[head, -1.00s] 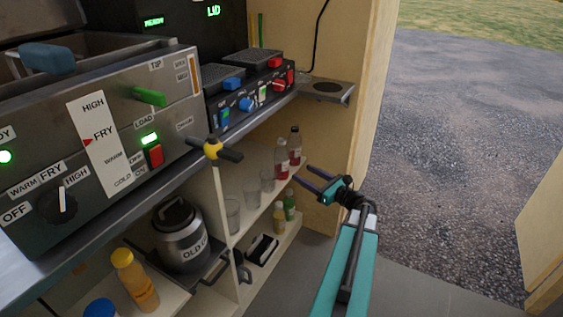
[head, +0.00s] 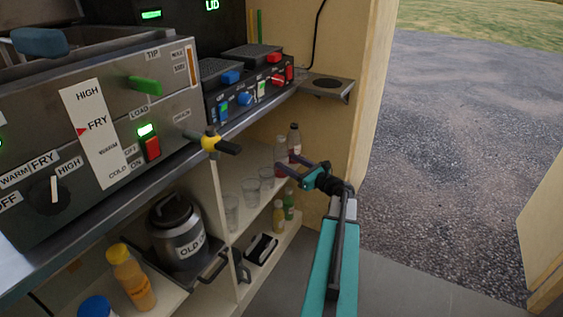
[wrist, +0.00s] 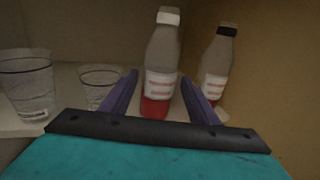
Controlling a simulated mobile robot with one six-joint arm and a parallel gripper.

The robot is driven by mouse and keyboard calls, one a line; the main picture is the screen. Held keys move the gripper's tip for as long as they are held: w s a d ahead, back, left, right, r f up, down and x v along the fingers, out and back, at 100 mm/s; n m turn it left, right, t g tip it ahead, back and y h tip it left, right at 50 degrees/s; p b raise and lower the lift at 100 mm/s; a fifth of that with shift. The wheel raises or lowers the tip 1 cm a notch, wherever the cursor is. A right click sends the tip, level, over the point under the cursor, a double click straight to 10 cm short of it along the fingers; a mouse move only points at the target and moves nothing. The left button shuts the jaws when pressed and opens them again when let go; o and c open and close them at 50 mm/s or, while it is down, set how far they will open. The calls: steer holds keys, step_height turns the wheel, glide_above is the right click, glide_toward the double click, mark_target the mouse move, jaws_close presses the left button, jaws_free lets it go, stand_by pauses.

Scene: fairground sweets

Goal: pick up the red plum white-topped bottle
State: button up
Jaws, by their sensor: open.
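The red plum white-topped bottle (wrist: 161,55) stands upright on the shelf in the wrist view, with clear upper glass, a white label and red low down. In the head view it (head: 280,149) is partly hidden by my gripper (head: 286,163). My gripper is open, its two purple fingers (wrist: 160,78) appearing on either side of the bottle's lower part in the wrist view. I cannot tell how deep the bottle lies between them. A similar dark-capped bottle (wrist: 217,62) stands just right of it, beside the right finger.
Clear cups (wrist: 27,85) and (wrist: 99,84) stand left of the bottle on the same shelf. A wooden wall (wrist: 275,70) is close on the right. The counter (head: 230,125) overhangs the shelf. Small yellow (head: 278,215) and green (head: 289,203) bottles stand on the lower shelf.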

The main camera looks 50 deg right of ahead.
mark_target(280, 156)
steer(key=shift+w, duration=0.15)
steer(key=shift+w+r+b, duration=0.15)
steer(key=shift+w+b, duration=0.45)
steer(key=shift+w, duration=0.65)
steer(key=shift+w+r+b, duration=0.15)
steer(key=shift+w+b, duration=0.4)
steer(key=shift+w, duration=0.7)
steer(key=c, duration=0.9)
